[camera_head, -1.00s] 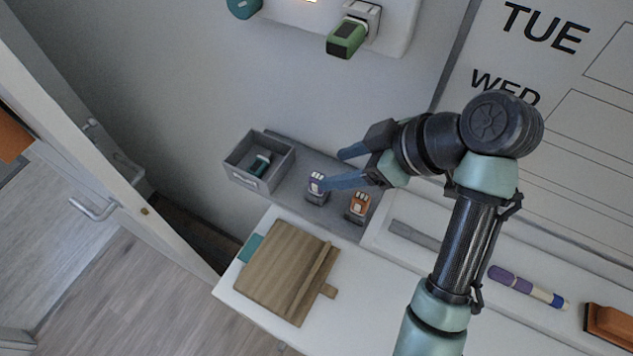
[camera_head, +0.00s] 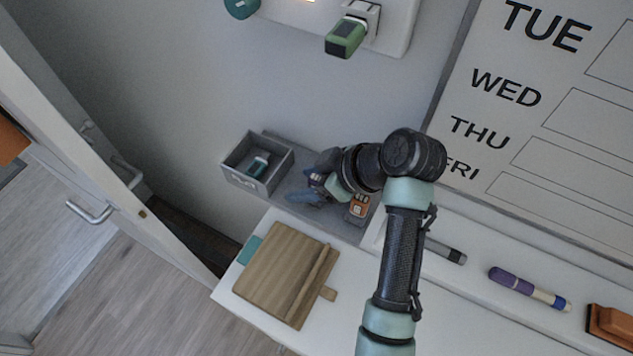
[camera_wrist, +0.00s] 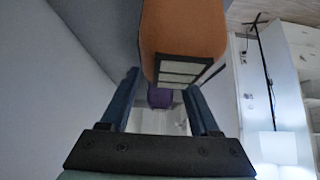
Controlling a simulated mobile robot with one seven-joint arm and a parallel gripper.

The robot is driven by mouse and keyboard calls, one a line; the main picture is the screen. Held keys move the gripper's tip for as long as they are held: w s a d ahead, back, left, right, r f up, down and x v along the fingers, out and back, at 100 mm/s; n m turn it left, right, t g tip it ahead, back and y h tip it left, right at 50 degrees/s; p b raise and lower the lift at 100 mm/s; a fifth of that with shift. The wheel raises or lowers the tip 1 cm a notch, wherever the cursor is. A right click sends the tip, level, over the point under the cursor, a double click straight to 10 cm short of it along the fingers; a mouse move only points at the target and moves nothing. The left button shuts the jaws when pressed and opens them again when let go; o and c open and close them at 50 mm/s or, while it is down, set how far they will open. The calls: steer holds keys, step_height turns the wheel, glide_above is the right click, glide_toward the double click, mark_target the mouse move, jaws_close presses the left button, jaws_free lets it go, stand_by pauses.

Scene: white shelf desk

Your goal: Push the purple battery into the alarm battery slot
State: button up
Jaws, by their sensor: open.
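The purple battery (camera_head: 318,180) stands on the grey holder strip (camera_head: 283,184) on the shelf, mostly covered by my gripper in the head view. In the wrist view the purple battery (camera_wrist: 160,97) shows between the fingers, beyond their tips' near parts. My gripper (camera_head: 312,184) is open, with its blue fingers on either side of the battery. The wrist view also shows the open gripper (camera_wrist: 161,85). Contact with the battery cannot be told. I cannot clearly identify the alarm battery slot.
A grey bin (camera_head: 240,180) holds a teal battery (camera_head: 258,165). A green battery (camera_head: 346,37) sits in a white wall unit (camera_head: 398,28). A wooden board (camera_head: 275,270) lies below.

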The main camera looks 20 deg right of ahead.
jaws_close()
stand_by(0.3)
